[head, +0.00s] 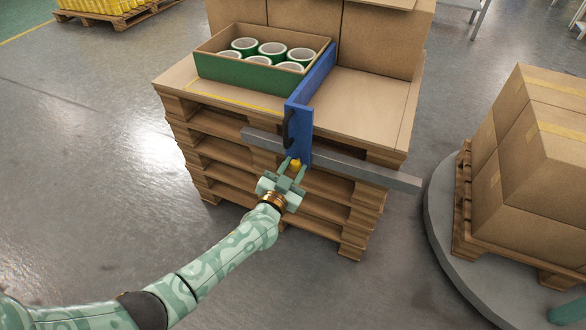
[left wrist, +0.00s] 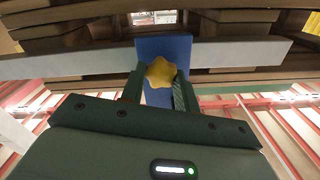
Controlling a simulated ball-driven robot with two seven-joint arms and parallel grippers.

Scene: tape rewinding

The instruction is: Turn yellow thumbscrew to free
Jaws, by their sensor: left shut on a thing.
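The yellow thumbscrew (head: 295,163) sits on the lower front end of a blue bar (head: 317,75). My left gripper (head: 293,167) reaches it from below and in front, with its fingers on either side. In the left wrist view the thumbscrew (left wrist: 160,72) shows its lobed knob between the two green fingers (left wrist: 160,84), against the blue block (left wrist: 176,47). The left gripper is shut on the thumbscrew. My right gripper is not in view; only a bit of green shows at the head view's lower right corner.
A grey rail (head: 365,172) runs across the front of the pallet stack (head: 335,222). A green-brown tray (head: 235,75) of tape rolls stands left of the blue bar. The board right of the bar is bare. Stacked boxes (head: 510,190) stand at right.

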